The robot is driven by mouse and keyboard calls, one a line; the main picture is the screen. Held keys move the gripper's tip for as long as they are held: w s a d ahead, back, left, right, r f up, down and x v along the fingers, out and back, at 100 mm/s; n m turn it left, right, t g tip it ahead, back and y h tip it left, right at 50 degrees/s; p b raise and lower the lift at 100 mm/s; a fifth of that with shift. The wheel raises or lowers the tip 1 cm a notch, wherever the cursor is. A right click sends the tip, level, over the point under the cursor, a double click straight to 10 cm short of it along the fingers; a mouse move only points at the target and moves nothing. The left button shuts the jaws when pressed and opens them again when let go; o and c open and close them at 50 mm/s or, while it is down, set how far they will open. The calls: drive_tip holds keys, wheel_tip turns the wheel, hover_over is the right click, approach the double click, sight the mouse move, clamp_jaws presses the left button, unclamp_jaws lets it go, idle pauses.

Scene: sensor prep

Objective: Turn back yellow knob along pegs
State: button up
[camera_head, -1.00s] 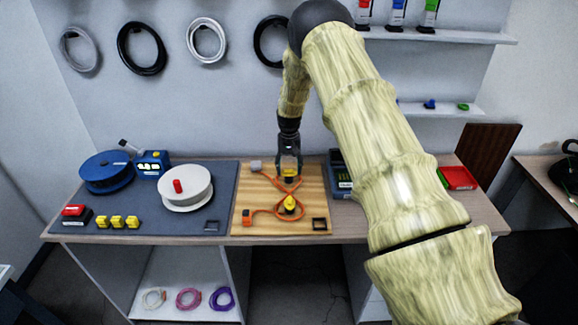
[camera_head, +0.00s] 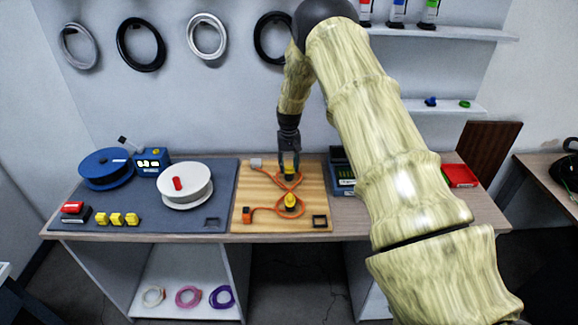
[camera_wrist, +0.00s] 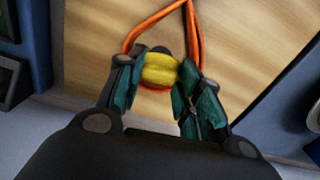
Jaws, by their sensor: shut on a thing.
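The back yellow knob (camera_head: 289,171) sits near the rear of the wooden board (camera_head: 245,194). It also shows in the wrist view (camera_wrist: 159,70), between my fingers. My gripper (camera_head: 289,167) points down and is shut on it, with a finger on either side in the wrist view (camera_wrist: 160,82). A front yellow knob (camera_head: 290,201) stands nearer the board's front edge, apart from my gripper. An orange cable (camera_head: 272,178) loops around both knobs and crosses itself between them. The pegs are too small or hidden to tell apart.
A grey mat (camera_head: 150,208) on the left holds a white reel (camera_head: 190,188), a blue reel (camera_head: 104,165) and yellow blocks (camera_head: 117,219). A blue bin (camera_head: 343,180) stands close right of the board. A red tray (camera_head: 460,176) is farther right.

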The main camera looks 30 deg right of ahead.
drive_tip(key=n+b, duration=0.2)
drive_tip(key=n, duration=0.2)
drive_tip(key=shift+f+b, duration=0.1)
drive_tip(key=shift+b, duration=0.2)
drive_tip(key=n+b, duration=0.1)
drive_tip(key=n, duration=0.3)
drive_tip(key=shift+n+b, duration=0.4)
drive_tip(key=n+b, duration=0.1)
drive_tip(key=n, duration=0.3)
drive_tip(key=shift+n, duration=1.9)
drive_tip(key=shift+r, duration=0.2)
drive_tip(key=o, duration=1)
drive_tip(key=shift+d, duration=0.15)
drive_tip(key=shift+b, duration=0.3)
